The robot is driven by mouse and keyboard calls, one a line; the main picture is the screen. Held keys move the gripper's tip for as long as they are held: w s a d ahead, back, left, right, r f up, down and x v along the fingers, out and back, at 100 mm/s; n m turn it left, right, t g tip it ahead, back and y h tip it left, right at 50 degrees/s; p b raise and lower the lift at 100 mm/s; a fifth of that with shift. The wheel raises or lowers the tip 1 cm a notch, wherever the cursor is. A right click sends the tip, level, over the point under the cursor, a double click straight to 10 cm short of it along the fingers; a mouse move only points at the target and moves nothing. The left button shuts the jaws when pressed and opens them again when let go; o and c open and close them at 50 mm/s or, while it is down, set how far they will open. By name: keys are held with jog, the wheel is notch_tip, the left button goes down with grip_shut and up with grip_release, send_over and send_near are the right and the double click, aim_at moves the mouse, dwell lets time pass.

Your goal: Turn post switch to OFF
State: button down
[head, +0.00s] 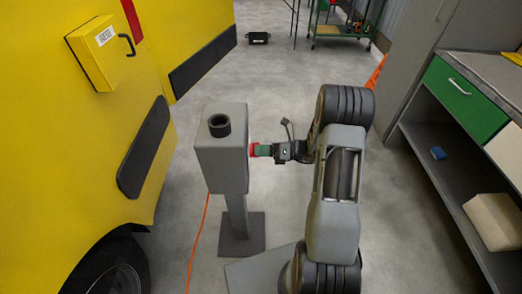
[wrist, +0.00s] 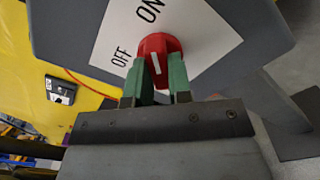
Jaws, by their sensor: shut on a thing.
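The post switch is a red knob (wrist: 160,47) with a white line, on a white plate (wrist: 205,38) lettered ON and OFF. The line runs nearly up and down in the wrist view, its upper end roughly toward ON; I cannot tell its exact setting. The plate is on the grey box of the post (head: 222,160), whose lettered face is hidden in the head view. The red knob shows there as a sliver (head: 253,150) at the box's right side. My gripper (head: 262,150) is shut on the knob, its green fingers (wrist: 162,76) on either side.
A yellow vehicle (head: 60,180) stands close left of the post. An orange cable (head: 198,235) runs along the floor. A workbench with a green drawer (head: 462,95) is at the right. A green cart (head: 345,30) stands at the back.

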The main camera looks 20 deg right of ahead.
jog(key=shift+n, duration=0.3)
jog(key=shift+n+b, duration=4.05)
jog(key=shift+n, duration=4.75)
jog(key=c, duration=1)
grip_release()
jog(key=shift+c, duration=0.2)
